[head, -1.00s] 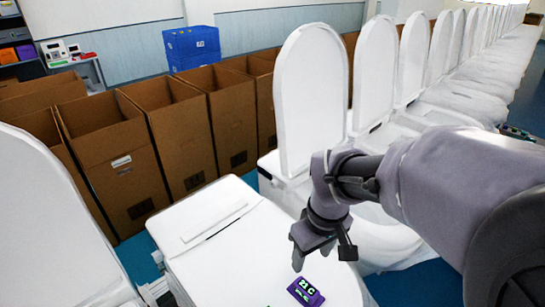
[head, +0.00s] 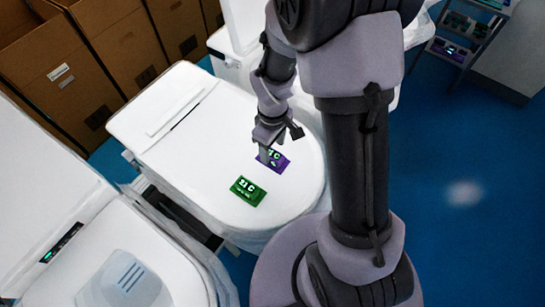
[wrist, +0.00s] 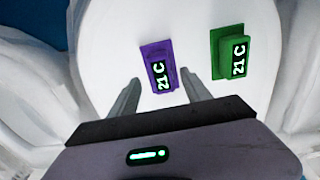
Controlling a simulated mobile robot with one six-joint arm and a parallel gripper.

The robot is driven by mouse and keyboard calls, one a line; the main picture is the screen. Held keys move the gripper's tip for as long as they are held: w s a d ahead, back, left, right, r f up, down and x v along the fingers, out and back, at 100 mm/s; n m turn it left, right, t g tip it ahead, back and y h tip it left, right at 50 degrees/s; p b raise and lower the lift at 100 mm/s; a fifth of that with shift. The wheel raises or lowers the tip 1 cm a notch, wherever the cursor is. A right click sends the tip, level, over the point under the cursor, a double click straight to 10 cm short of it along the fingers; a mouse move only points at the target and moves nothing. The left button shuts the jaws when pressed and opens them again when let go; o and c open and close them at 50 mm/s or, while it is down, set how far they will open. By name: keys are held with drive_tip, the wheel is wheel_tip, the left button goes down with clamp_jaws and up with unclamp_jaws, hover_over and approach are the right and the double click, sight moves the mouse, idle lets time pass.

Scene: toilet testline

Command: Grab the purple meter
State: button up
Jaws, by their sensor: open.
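The purple meter (head: 274,158) lies on the white closed toilet lid (head: 222,200), its display lit with green-white characters. In the head view my gripper (head: 268,150) is just above it and hides part of it. In the wrist view the purple meter (wrist: 158,66) lies ahead of and between the two fingertips of my gripper (wrist: 157,88). The fingers are apart with nothing held. Contact cannot be told. A green meter (head: 248,191) lies beside it on the same lid, and in the wrist view the green meter (wrist: 230,52) is to the right, outside the fingers.
Open cardboard boxes (head: 75,65) stand behind the toilet. Another toilet (head: 125,260) is close at the lower left. A shelf cart (head: 465,35) stands at the upper right. The blue floor (head: 450,150) on the right is clear.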

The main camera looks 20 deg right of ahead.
sight(273, 153)
wheel_tip(273, 153, down, 4)
drive_tip(key=shift+s+r, duration=0.1)
drive_tip(key=shift+r, duration=0.25)
clamp_jaws()
